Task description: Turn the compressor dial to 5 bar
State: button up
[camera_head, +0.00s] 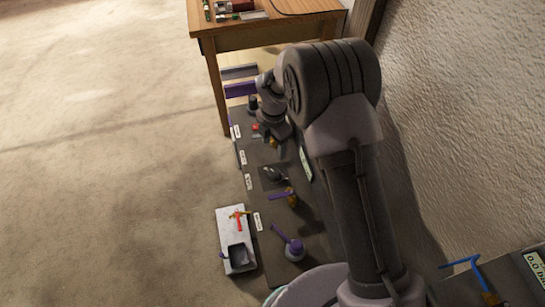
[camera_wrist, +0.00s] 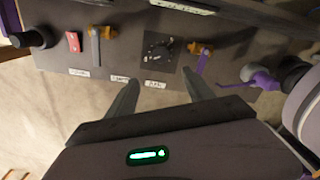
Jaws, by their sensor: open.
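The likely compressor dial (camera_wrist: 158,47) is a dark round knob on a dark square plate with pale marks, upper middle of the wrist view. It also shows in the head view (camera_head: 274,175), on the dark panel (camera_head: 262,208). Its pointer setting and numbers are too small to read. My gripper (camera_wrist: 162,80) is open and empty, its two fingers spread below the dial in the wrist view, apart from it. In the head view my gripper (camera_head: 279,131) is small and partly hidden by my arm, above the dial in the picture.
A red switch (camera_wrist: 73,42), a black knob (camera_wrist: 30,40) and a purple lever (camera_wrist: 258,80) are also on the panel. White labels line its edge. A white tray (camera_head: 225,215) and wooden table (camera_head: 235,40) stand nearby.

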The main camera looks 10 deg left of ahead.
aim_at(274, 172)
notch_tip(274, 172, down, 16)
jog(key=b, duration=0.5)
jog(key=shift+d+f, duration=0.1)
grip_shut()
jog(key=shift+m, duration=0.3)
